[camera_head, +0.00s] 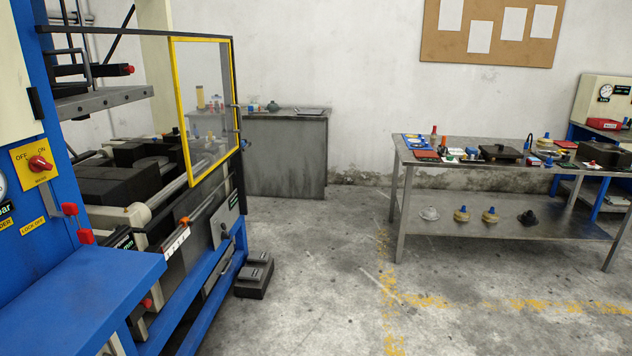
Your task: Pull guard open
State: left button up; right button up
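The guard (177,105) is a clear panel in a yellow frame. It hangs from a dark rail along the top of the blue press (95,285) at the left. The panel stands at the far right part of the press front, next to a dark upright post. The left part of the press front is uncovered, and dark blocks (120,185) and metal rods show inside. A small dark fitting shows at the right edge of the guard; I cannot tell if it is the handle. Neither of my grippers is in view.
A black foot pedal (255,276) lies on the floor beside the press. A grey cabinet (290,165) stands behind. A metal table (470,162) with several items stands right. The concrete floor between press and table is clear.

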aim_at(171, 40)
jog(key=i+z, duration=0.15)
jog(key=i, duration=1.6)
